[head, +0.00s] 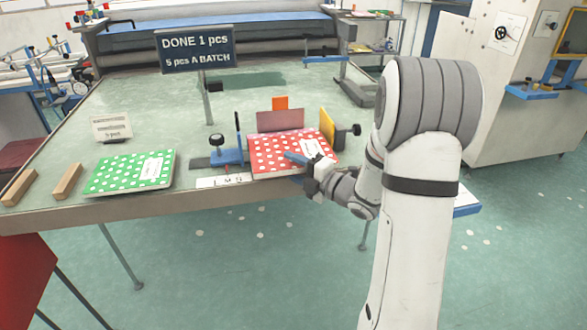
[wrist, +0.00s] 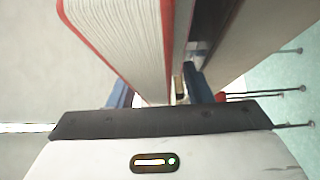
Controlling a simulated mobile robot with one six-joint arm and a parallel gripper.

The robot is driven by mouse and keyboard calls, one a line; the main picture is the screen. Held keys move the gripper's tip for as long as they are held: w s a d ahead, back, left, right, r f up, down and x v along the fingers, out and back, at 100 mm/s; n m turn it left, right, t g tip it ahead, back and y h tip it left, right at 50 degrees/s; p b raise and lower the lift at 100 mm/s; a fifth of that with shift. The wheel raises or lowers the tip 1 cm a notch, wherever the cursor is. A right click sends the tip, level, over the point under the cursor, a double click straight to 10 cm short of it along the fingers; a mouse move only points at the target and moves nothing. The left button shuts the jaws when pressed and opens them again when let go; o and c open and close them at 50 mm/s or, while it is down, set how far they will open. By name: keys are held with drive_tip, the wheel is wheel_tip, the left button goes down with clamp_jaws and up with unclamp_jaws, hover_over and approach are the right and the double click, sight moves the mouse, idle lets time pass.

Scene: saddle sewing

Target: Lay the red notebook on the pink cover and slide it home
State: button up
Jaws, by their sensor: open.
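The red notebook (head: 262,153) with white dots and a white label lies at the front edge of the table, in the blue fixture. My gripper (head: 303,164) is at its front right edge, with one blue finger over its top. In the wrist view, the notebook's pages and red cover edge (wrist: 128,45) reach between the blue fingers of my gripper (wrist: 160,95). The jaws are open around that edge. A dusty pink panel (head: 280,121) stands upright behind the notebook. I cannot tell whether it is the pink cover; no other pink cover shows clearly.
A yellow plate (head: 326,124) with a black knob stands right of the notebook, and a blue clamp (head: 228,157) stands left. A green dotted notebook (head: 118,173) and wooden blocks (head: 67,181) lie further left. A sign (head: 195,49) on a post rises behind.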

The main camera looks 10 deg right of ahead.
drive_tip(key=shift+f, duration=0.1)
drive_tip(key=shift+s+b, duration=0.1)
drive_tip(key=shift+b, duration=0.25)
drive_tip(key=shift+s+b, duration=0.5)
drive_tip(key=shift+s, duration=0.55)
drive_tip(key=s+b, duration=0.3)
drive_tip(key=s, duration=0.4)
drive_tip(key=shift+s, duration=0.4)
drive_tip(key=shift+w, duration=0.1)
